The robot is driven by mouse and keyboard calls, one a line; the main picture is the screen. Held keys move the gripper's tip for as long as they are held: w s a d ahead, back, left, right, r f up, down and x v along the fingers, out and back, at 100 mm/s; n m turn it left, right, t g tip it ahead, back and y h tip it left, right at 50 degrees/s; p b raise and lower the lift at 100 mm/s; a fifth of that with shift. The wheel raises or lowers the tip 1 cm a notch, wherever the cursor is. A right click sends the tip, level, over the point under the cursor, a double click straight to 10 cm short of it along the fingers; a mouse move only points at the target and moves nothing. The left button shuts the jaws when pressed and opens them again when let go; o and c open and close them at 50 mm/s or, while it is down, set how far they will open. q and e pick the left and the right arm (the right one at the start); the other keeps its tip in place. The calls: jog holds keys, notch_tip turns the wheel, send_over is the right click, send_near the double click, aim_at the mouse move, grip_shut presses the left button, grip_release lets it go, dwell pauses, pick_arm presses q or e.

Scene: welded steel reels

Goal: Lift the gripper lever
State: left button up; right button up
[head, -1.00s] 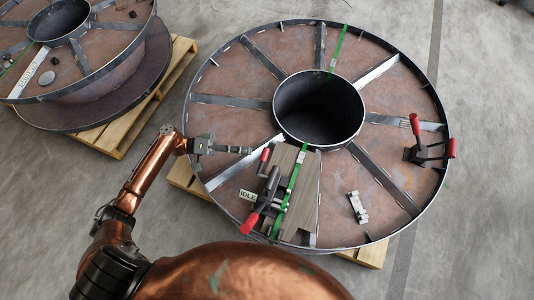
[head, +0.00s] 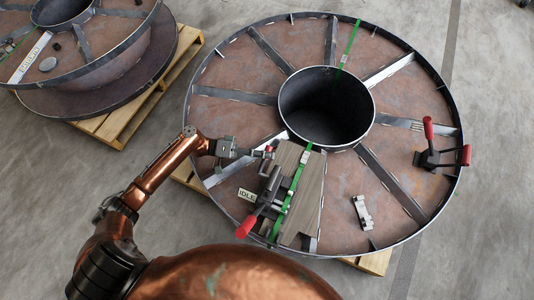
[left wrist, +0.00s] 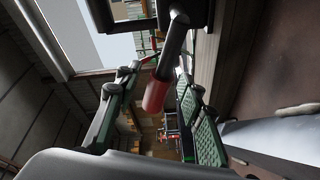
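A toggle clamp (head: 268,190) sits on a grey wooden block (head: 302,200) on the near part of the steel reel (head: 222,102). In the left wrist view, the red tip of a dark lever (left wrist: 157,93) shows between my two green-padded fingers (left wrist: 155,115). The fingers are apart, with visible gaps beside the lever. My right gripper is not in view.
Another clamp with two red handles (head: 430,155) stands on the reel's right side. A small metal bracket (head: 361,211) lies near it. A green strap (head: 291,198) crosses the block. A second reel (head: 100,85) on a pallet (head: 125,130) stands at upper left.

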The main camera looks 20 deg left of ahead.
pick_arm(q)
grip_shut()
dwell(0.5)
dwell(0.3)
